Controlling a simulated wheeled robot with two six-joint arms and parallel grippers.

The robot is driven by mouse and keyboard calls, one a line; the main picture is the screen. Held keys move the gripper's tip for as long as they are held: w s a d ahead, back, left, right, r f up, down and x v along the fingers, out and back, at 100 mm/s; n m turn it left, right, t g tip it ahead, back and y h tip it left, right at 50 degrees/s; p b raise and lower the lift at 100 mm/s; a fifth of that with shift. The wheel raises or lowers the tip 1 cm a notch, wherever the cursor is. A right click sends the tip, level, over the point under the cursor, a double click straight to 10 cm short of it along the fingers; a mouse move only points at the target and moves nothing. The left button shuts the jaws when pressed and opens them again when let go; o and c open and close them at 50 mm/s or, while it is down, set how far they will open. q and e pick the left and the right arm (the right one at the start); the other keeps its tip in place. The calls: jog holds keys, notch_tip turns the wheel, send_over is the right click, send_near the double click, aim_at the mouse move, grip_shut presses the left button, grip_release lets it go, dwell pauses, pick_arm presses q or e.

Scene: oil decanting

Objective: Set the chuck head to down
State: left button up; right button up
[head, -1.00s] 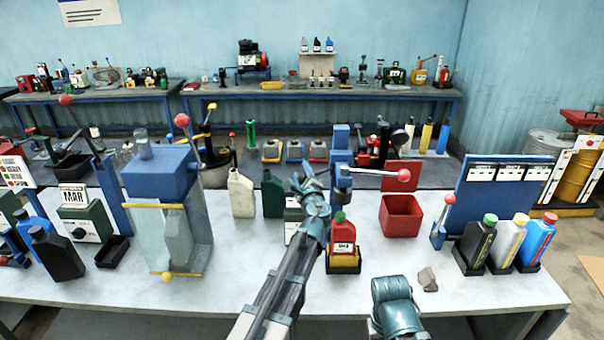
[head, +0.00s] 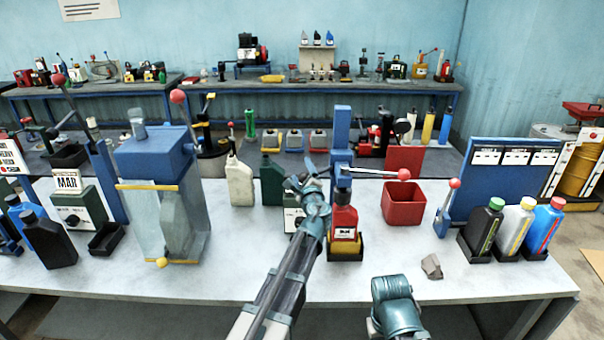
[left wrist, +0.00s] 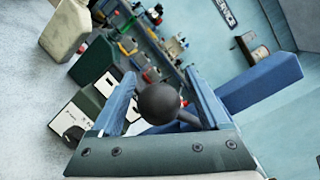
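The blue chuck press (head: 342,130) stands in the middle of the bench. Its dark chuck head (head: 343,194) is low, against the top of a red bottle (head: 344,221) in a yellow holder (head: 347,248); exact contact cannot be told. The press lever runs right to a red ball (head: 404,174). My left gripper (head: 310,178) is at the left of the press, partly hiding it. In the left wrist view its fingers (left wrist: 160,75) stand apart around a black ball knob (left wrist: 158,102) on a rod, with no clear grip on it.
A blue decanting stand (head: 155,165) is at left. A red bin (head: 404,204) is right of the press. Several bottles (head: 518,228) stand in black holders at far right. A grey stone-like lump (head: 431,266) lies near the front edge. Green and cream jugs (head: 240,182) stand behind my left arm.

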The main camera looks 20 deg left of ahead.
pick_arm(q)
jog(key=v, duration=1.4)
jog(key=shift+w, duration=0.1)
jog(key=s+d+f+n+g+h, duration=0.2)
jog(key=s+f+n+g, duration=0.9)
jog(key=f, duration=0.5)
jog(key=s+d+f+n+g+h, duration=0.2)
jog(key=s+d+f, duration=0.1)
jog(key=s+d, duration=0.2)
jog(key=s+d+f+n+g+h, duration=0.2)
jog(key=s+d, duration=0.3)
jog(key=s, duration=0.4)
jog(key=shift+s+d+f+n+g+h, duration=0.35)
jog(key=shift+f+g+h, duration=0.15)
jog(key=shift+g, duration=0.1)
